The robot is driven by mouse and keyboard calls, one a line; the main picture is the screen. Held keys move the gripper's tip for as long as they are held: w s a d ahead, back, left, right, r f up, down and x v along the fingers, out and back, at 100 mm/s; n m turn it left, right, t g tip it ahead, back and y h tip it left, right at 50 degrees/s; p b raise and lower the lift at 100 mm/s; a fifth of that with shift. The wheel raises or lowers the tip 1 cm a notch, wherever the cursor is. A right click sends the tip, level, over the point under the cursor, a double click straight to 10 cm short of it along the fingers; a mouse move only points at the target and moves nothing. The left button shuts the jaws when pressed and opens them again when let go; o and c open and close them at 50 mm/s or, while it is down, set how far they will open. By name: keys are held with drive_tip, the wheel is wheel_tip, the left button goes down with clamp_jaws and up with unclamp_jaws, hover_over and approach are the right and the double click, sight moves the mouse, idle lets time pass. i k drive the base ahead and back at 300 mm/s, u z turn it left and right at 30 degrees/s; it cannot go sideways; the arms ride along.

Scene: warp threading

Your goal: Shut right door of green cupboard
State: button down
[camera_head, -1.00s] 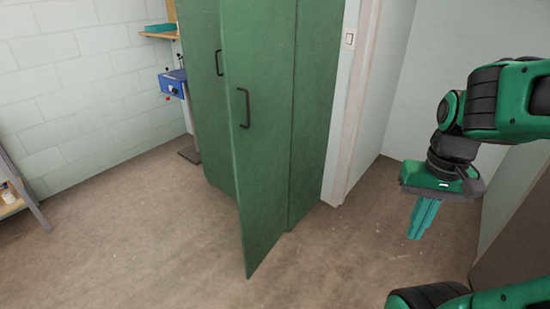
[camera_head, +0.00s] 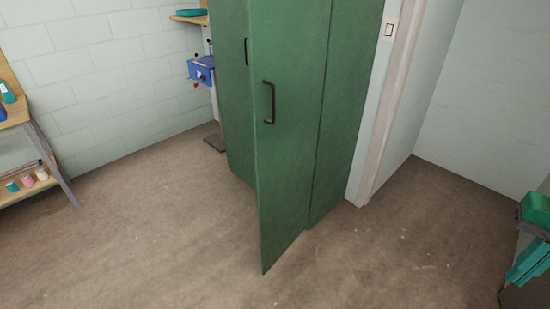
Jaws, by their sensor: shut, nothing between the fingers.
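The green cupboard (camera_head: 348,110) stands at the centre of the head view. Its right door (camera_head: 290,150) is swung outward, with its free edge toward me and its lower corner over the floor in front. A dark bar handle (camera_head: 268,102) is on that door near the free edge. The left door (camera_head: 233,100) is partly hidden behind it and has its own dark handle (camera_head: 246,51). My gripper (camera_head: 524,265) is at the right edge of the view, partly cut off, well apart from the cupboard. Its teal fingers are shut and empty.
A blue machine (camera_head: 201,69) stands behind the cupboard at left. A workbench with small jars (camera_head: 27,181) is at the far left. A white door frame (camera_head: 384,110) stands right of the cupboard. The brown floor (camera_head: 170,240) in front is clear.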

sight(287, 40)
drive_tip(key=z, duration=0.05)
drive_tip(key=i, duration=1)
drive_tip(key=u, duration=0.05)
